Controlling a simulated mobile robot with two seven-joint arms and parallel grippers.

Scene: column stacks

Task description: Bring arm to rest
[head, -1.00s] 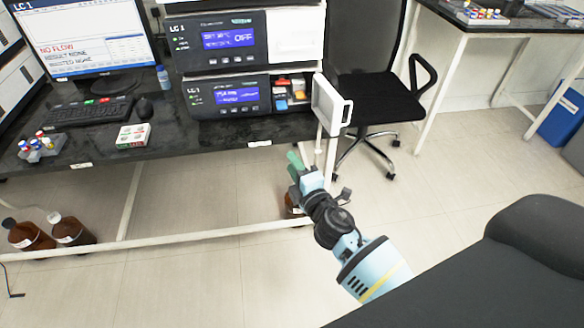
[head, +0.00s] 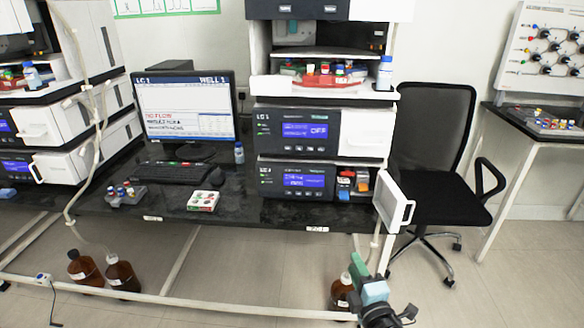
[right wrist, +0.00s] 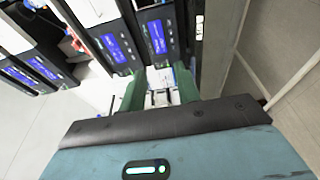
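My right gripper (head: 358,268) is at the bottom of the head view, below and in front of the black bench's front edge, near a brown bottle (head: 341,292) on the floor. Its green fingers also show in the right wrist view (right wrist: 158,88), set apart with a gap between them. I see nothing held there. Most of the right arm is below the head view's lower edge. My left gripper is in neither view now.
The black bench (head: 262,212) carries a monitor, keyboard, bottle rack, small box and stacked LC modules (head: 298,132). An open white door (head: 396,203) juts out above the gripper. A black chair (head: 440,185) stands to the right. Brown bottles (head: 121,272) stand under the bench.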

